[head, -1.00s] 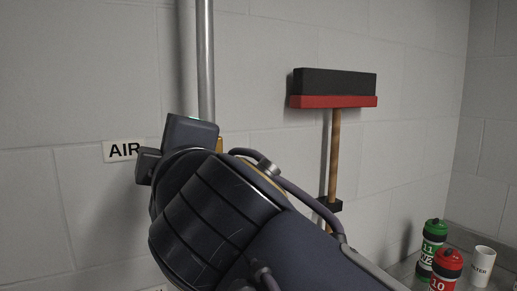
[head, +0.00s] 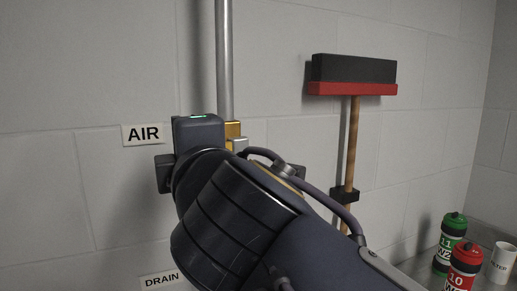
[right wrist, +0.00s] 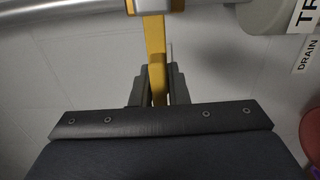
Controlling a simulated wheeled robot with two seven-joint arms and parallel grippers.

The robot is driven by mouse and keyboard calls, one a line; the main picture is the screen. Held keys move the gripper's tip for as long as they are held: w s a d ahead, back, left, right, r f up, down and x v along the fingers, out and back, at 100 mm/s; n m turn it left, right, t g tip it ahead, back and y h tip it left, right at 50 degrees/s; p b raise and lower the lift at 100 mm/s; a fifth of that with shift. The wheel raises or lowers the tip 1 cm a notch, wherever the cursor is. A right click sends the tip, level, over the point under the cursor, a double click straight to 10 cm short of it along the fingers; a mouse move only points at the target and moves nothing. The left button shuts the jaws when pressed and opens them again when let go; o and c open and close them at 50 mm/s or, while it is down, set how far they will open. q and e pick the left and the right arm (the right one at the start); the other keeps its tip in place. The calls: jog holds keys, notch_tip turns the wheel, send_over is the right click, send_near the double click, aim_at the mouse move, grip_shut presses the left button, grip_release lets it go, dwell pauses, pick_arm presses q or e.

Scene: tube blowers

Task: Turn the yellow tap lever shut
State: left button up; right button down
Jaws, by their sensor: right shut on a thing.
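The yellow tap lever (right wrist: 155,60) shows in the right wrist view as a flat strip running down between my right gripper's fingers (right wrist: 157,88). The fingers are shut on its lower part. In the head view a brass-yellow tap part (head: 233,130) shows at the bottom of the steel pipe (head: 225,60), just right of my right gripper (head: 198,135). My gripper and forearm hide the rest of the tap there, including the lever. My left gripper is in neither view.
An AIR label (head: 143,134) and a DRAIN label (head: 161,280) are on the block wall. A red and black broom (head: 352,88) hangs right of the pipe. Green (head: 450,245) and red (head: 464,268) bottles and a white cup (head: 502,262) stand at lower right.

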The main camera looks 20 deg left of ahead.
jog(key=c, duration=1.5)
grip_release()
jog(key=shift+s+d, duration=0.3)
jog(key=b+v, duration=0.2)
jog(key=v, duration=0.5)
jog(key=shift+b, duration=0.3)
